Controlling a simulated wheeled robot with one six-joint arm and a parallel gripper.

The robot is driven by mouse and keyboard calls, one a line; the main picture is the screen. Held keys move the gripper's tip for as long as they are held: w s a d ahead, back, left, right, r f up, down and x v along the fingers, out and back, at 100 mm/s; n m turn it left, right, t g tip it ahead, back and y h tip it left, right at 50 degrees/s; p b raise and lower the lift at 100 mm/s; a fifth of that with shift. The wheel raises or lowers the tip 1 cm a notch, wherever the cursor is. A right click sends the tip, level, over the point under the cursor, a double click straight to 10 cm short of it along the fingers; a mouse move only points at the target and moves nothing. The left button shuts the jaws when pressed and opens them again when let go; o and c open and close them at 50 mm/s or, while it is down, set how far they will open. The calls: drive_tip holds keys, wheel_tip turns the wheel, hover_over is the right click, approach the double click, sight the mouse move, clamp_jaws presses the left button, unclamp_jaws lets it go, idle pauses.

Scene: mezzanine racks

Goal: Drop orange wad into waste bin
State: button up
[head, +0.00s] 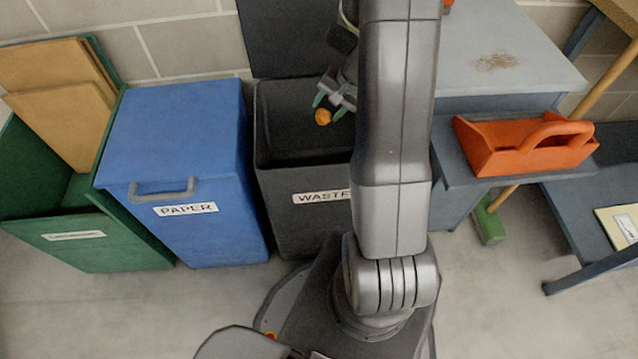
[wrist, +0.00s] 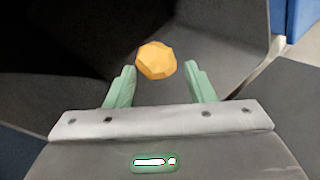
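The orange wad (head: 323,117) is a small faceted lump just below my gripper's fingertips, over the open mouth of the waste bin (head: 300,222). My gripper (head: 329,107) is above the bin opening with its green fingers spread. In the wrist view, the wad (wrist: 157,60) lies beyond and between the two fingertips of my gripper (wrist: 160,68), with a gap on each side. It looks to be in the air, apart from the fingers. The dark inside of the bin (wrist: 65,40) shows around it. The bin is black with a WASTE label, partly hidden by my arm.
The blue PAPER bin (head: 180,120) is closed and stands left of the waste bin. A green bin (head: 90,248) holds cardboard sheets (head: 65,120). The waste bin's raised lid (head: 285,38) is behind. An orange tool caddy (head: 520,148) sits on a grey shelf at right.

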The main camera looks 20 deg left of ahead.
drive_tip(key=shift+o, duration=1.4)
drive_tip(key=p+v, duration=0.2)
drive_tip(key=v, duration=1.1)
drive_tip(key=shift+d+r+p, duration=0.15)
drive_tip(key=shift+r+p, duration=0.15)
drive_tip(key=shift+r, duration=0.05)
drive_tip(key=b+x, duration=0.2)
drive_tip(key=x, duration=1.2)
drive_tip(key=shift+b, duration=0.4)
wheel_tip(320, 180, up, 3)
drive_tip(key=shift+f+p, duration=0.15)
drive_tip(key=shift+p, duration=0.95)
drive_tip(key=shift+r+p, duration=0.5)
drive_tip(key=shift+r, duration=0.3)
